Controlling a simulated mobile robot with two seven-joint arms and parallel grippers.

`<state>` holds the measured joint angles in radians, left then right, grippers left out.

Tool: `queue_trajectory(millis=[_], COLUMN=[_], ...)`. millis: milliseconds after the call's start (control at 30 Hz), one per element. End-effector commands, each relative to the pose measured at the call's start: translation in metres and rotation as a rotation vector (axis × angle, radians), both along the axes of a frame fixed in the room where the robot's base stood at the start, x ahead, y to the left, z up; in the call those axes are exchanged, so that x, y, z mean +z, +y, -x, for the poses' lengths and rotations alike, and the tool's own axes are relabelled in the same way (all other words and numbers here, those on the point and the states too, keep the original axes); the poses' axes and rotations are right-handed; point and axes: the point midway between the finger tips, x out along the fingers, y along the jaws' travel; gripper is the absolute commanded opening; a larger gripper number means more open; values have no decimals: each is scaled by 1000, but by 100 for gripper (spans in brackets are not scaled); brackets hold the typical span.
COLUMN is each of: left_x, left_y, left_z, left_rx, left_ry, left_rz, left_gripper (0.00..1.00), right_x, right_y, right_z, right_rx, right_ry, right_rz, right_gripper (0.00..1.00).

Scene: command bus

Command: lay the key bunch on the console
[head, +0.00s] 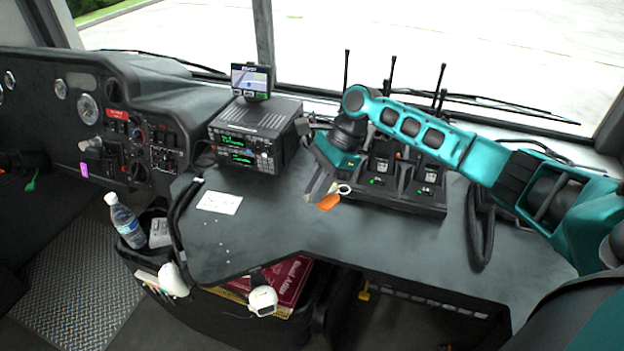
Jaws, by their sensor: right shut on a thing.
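The key bunch (329,202) shows as an orange tag with a pale ring beside it, over the middle of the console (400,248). The console is a flat dark grey top below the windscreen. My right arm is teal and reaches in from the right, and my right gripper (325,190) points down and is shut on the key bunch. I cannot tell whether the tag touches the console top. The fingers and wrist hide part of the bunch. My left gripper is not in view.
A radio unit (254,135) with a small screen (251,80) stands left of the gripper. Handheld radios in a charger (400,185) stand just behind and right of it. A white card (219,202) lies on the console's left. The console's front middle is clear. A bottle (127,222) stands lower left.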

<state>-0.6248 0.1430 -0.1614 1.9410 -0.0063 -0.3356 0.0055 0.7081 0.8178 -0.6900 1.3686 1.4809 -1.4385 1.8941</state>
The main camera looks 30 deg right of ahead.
Motion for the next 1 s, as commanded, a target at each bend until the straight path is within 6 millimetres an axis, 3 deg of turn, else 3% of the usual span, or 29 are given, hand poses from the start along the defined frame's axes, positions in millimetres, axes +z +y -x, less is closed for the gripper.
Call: queue_trajectory(millis=[200, 800, 1000], left_x=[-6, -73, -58], left_y=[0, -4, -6], left_z=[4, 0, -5], left_rx=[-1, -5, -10], left_ry=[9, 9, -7], left_rz=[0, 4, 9], left_gripper=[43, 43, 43], right_x=[-17, -60, -67], right_y=[0, 0, 1], right_z=[1, 0, 0], right_rx=[2, 1, 2], right_ry=[1, -2, 1], right_rz=[2, 3, 0], right_gripper=[0, 0, 0])
